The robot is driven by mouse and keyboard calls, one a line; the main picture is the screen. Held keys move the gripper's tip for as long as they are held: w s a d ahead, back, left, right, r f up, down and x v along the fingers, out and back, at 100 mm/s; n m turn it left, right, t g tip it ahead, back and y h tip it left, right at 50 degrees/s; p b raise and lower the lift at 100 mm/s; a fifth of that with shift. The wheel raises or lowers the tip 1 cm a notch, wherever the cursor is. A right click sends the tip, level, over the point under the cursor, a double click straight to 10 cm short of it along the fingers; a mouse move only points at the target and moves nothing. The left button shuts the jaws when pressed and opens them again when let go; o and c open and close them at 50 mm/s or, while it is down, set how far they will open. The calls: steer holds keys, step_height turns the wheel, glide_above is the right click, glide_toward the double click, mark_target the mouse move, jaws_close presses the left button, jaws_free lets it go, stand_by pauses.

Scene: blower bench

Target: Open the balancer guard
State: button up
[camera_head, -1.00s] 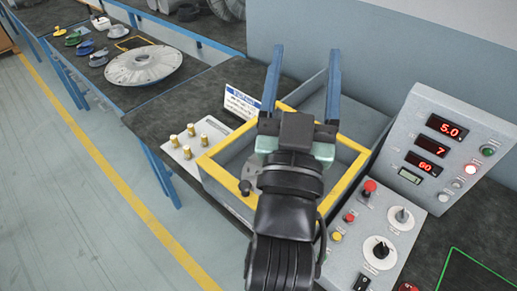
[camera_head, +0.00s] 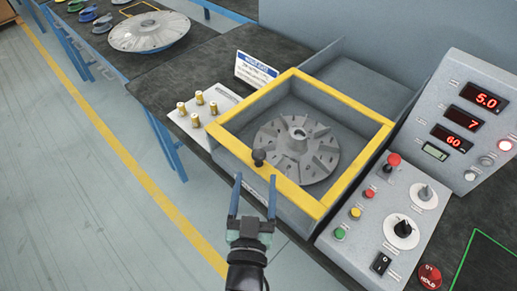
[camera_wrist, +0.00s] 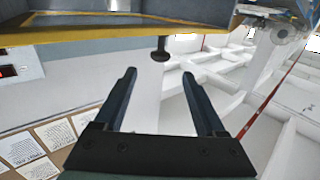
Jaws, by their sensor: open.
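The balancer guard (camera_head: 334,93) is a yellow-edged frame lying flat over a grey box, apparently closed. A finned grey rotor (camera_head: 297,150) shows inside it. A black knob (camera_head: 258,157) sits at the middle of the guard's front yellow bar. My gripper (camera_head: 254,184) is open and empty, just in front of the knob and apart from it, with its blue fingers pointing toward it. In the wrist view, the knob (camera_wrist: 160,54) hangs from the yellow edge, beyond and between the two fingertips (camera_wrist: 159,76).
A control panel (camera_head: 385,215) with buttons and dials stands right of the guard, with a red-digit display box (camera_head: 470,120) behind. Brass pegs (camera_head: 197,105) on a plate and a blue-white sign (camera_head: 256,69) stand left. The floor (camera_head: 90,200) in front is clear.

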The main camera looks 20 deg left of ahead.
mark_target(258, 159)
steer(key=x, duration=0.8)
steer(key=shift+w+a+p, duration=0.1)
steer(key=shift+w+p, duration=0.15)
steer(key=shift+p, duration=0.15)
jaws_close()
stand_by(1.0)
